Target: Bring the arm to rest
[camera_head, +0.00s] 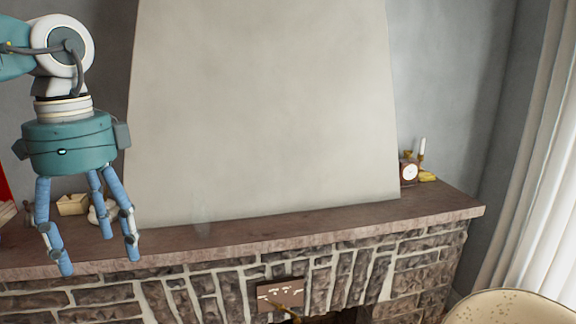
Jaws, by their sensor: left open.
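My left gripper (97,262) hangs at the left of the head view with its blue fingers pointing down. The fingers are spread open and nothing shows between them. It appears in front of the left part of the stone mantel (300,228). My teal and white arm comes in from the upper left. My right gripper is not in view.
On the mantel behind my fingers are a yellowish box (72,205) and a whitish object, partly hidden. A small clock (409,172) and a white candle (422,148) stand at its right end. A rounded chair back (510,308) is at lower right, near white curtains (545,190).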

